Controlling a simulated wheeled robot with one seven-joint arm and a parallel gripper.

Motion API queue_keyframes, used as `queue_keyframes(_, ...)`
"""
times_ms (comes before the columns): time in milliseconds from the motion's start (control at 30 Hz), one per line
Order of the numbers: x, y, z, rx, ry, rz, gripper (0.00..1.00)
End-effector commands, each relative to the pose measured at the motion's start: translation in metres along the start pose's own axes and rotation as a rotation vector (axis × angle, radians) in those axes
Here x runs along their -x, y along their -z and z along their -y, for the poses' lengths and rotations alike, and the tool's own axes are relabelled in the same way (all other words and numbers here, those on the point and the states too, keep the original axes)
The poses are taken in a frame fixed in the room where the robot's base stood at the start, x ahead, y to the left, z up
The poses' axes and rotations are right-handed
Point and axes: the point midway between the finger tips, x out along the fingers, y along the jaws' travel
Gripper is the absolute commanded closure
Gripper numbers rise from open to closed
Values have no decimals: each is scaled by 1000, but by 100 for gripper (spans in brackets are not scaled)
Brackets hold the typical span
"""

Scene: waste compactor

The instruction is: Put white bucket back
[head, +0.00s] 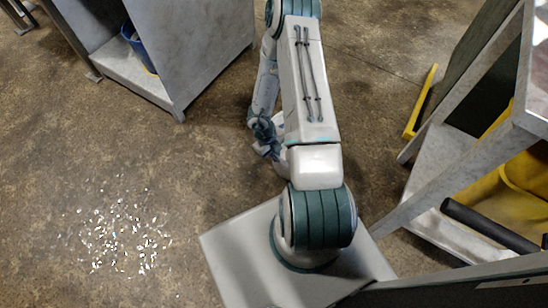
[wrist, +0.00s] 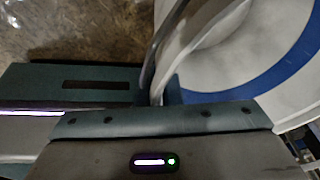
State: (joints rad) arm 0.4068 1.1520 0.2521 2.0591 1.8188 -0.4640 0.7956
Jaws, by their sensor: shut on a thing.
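In the wrist view, the white bucket (wrist: 235,55) fills the upper right, with a blue band curving along its side. A thin grey curved bar (wrist: 163,45), which looks like its handle, runs down between the fingers. My gripper (wrist: 154,92) is shut on this handle, and the bucket is right beside the fingers. In the head view, my gripper (head: 266,140) hangs low in front of the base, left of the upper arm link. The arm hides most of the bucket there, and I cannot tell whether it touches the floor.
A grey cabinet (head: 205,55) stands at the upper left with a blue bucket (head: 139,47) on its shelf. A grey frame with a yellow bin (head: 525,175) is at the right. Scattered pale bits (head: 125,235) lie on the left floor.

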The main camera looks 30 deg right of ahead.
Motion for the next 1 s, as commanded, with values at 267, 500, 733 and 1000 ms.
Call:
queue_keyframes(267, -21, -5, -2, -1, 1, -1, 100)
queue_keyframes(500, -39, -10, -3, -1, 1, 0, 100)
queue_keyframes(733, -37, -10, -3, -1, 1, 0, 100)
queue_keyframes(1000, -40, -10, -4, -1, 0, 0, 75)
